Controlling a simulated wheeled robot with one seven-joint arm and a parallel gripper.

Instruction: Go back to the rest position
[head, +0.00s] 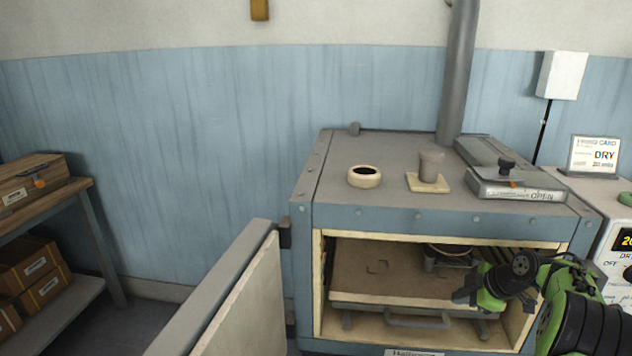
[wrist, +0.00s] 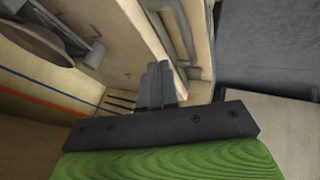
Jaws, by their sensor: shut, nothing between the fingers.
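My gripper (head: 466,295) is in front of the open mouth of the plate dryer (head: 440,215), at the right side of the opening. In the wrist view its two dark fingers (wrist: 158,85) are together and hold nothing. The dryer's door (head: 245,300) stands open at the left. Inside the dryer, a tan board with dark corner marks (head: 375,270) lies on a tray with a grey handle (head: 418,320). My arm covers the right part of the opening.
A cream ring (head: 364,177), a grey plug on a square base (head: 430,170) and a slide marked OPEN (head: 518,190) sit on the dryer's top. A control box (head: 612,225) stands at the right. A shelf with boxes (head: 45,205) is at the left.

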